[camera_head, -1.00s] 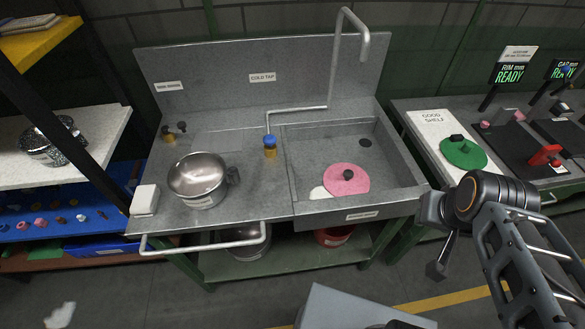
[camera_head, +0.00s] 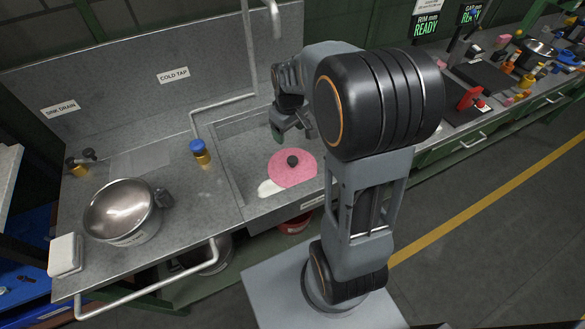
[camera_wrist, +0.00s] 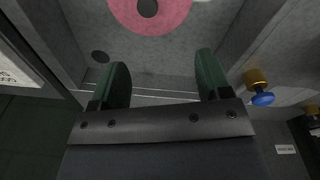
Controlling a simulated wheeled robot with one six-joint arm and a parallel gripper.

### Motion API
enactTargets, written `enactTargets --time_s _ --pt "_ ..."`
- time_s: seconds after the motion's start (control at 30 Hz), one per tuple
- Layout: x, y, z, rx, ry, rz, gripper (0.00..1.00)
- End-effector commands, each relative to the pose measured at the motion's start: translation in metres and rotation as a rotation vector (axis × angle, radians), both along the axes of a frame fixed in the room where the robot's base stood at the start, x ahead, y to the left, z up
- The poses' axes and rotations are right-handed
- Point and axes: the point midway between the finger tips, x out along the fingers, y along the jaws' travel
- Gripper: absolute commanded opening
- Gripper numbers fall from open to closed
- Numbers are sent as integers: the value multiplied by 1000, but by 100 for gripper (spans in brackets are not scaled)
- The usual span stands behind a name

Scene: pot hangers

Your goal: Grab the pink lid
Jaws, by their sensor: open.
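The pink lid (camera_head: 287,172) is a round disc with a dark knob (camera_head: 292,161) at its centre.
The sink basin's walls (camera_head: 232,185) surround the lid. A blue-capped valve (camera_head: 199,151) stands left of the basin, and the tall tap pipe (camera_head: 248,50) rises behind it. A steel pot (camera_head: 121,209) sits on the left counter. A front rail (camera_head: 150,281) juts out.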

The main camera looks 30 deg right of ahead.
Motion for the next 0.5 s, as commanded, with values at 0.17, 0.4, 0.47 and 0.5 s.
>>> enactTargets --time_s 0.17,0.4,0.47,0.5 --pt "19 -16 -38 8 57 55 71" --pt "25 -24 -79 13 81 77 71" --pt "25 -24 -90 13 80 76 71" --pt "24 -24 -97 13 81 76 71"
